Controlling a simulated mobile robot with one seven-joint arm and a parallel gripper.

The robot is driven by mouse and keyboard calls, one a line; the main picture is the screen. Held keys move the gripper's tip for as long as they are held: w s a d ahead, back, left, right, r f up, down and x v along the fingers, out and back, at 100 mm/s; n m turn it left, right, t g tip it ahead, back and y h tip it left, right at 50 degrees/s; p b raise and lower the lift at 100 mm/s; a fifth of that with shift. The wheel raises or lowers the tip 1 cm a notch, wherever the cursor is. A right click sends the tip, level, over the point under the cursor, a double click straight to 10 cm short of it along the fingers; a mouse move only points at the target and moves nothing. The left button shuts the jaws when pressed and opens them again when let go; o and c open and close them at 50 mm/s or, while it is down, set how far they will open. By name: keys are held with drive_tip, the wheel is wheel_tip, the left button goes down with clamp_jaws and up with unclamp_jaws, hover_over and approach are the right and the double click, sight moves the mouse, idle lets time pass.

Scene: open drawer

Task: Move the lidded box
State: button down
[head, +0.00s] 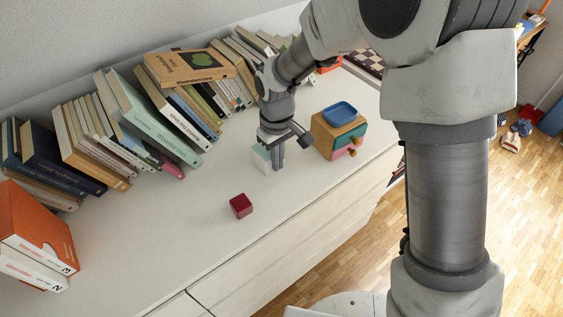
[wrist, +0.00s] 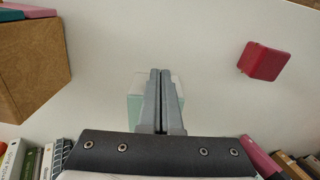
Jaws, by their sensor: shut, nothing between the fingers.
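A small pale green and white box (head: 261,158) stands on the white cabinet top, partly hidden by my gripper. It also shows in the wrist view (wrist: 136,108), behind the fingers. A small dark red box (head: 241,206) stands apart, nearer the front edge, and is at the upper right of the wrist view (wrist: 262,62). I cannot tell for sure which has a separate lid. My gripper (head: 278,167) points down, its fingers together and empty, beside the pale box in the head view. In the wrist view the fingertips (wrist: 160,72) overlap that box; contact cannot be told.
A wooden drawer unit (head: 323,137) with teal and pink drawer fronts stands right of my gripper, with a blue tray (head: 340,113) on top. Books (head: 150,116) line the wall. An orange box file (head: 38,222) stands at the left. The cabinet top (head: 170,240) is clear around the red box.

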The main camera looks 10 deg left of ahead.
drive_tip(key=w+a, duration=0.1)
drive_tip(key=a, duration=0.1)
drive_tip(key=w+a, duration=0.2)
drive_tip(key=w+a+p, duration=0.1)
drive_tip(key=a, duration=0.1)
drive_tip(key=shift+w, duration=0.3)
drive_tip(key=shift+d, duration=0.1)
